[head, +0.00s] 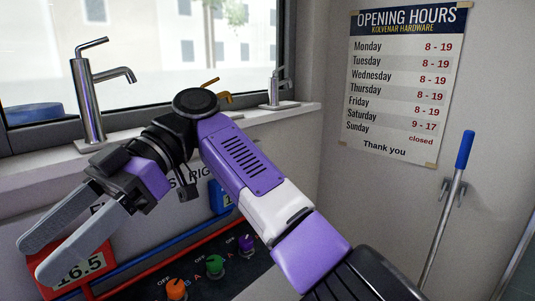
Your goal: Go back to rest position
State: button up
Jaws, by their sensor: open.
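My gripper (32,262) is at the lower left of the head view, at the end of my purple and white arm. Its two grey fingers are apart, and nothing is between them. The fingers are in front of a red-framed display (85,268) reading "16.5", partly covering it. My arm reaches up from the lower right, bends near the window sill, and comes down to the left.
A chrome tap (87,98) stands on the sill (45,170), with a smaller tap (276,88) and a brass-coloured one (223,97) behind my arm. Orange (176,288), green (215,264) and purple (246,243) knobs sit below. A blue-handled pole (464,150) leans at right.

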jog(key=w+a+f+m+t+y, duration=0.5)
jog(key=w+a+m+t+y, duration=0.25)
jog(key=a+m, duration=0.2)
jog(key=w+d+f+m+t+y, duration=0.2)
jog(key=w+f+m+t, duration=0.4)
jog(key=w+f+t, duration=0.15)
jog(key=d+f+m+t+h, duration=0.1)
jog(key=d+f+m+t, duration=0.45)
jog(key=d, duration=0.25)
jog(key=d+f+m+t+h, duration=0.2)
jog(key=d+f+m+t, duration=0.3)
jog(key=d, duration=0.4)
jog(key=s+d+f+m+t+h, duration=0.2)
jog(key=s+d+f+t+h, duration=0.15)
jog(key=s+d, duration=0.55)
jog(key=s+d+f+m+t+h, duration=0.2)
jog(key=s+d+f+h, duration=0.25)
jog(key=d, duration=0.85)
jog(key=s+d+f+g+h, duration=0.1)
jog(key=s+d, duration=0.5)
jog(key=s, duration=0.6)
jog(key=s+d+f+g+h+b, duration=0.1)
jog(key=s+d, duration=0.5)
jog(key=s, duration=0.7)
jog(key=f+g+h, duration=0.1)
jog(key=g+h, duration=0.1)
jog(key=h, duration=0.1)
jog(key=shift+d+n, duration=0.3)
jog(key=shift+d, duration=0.05)
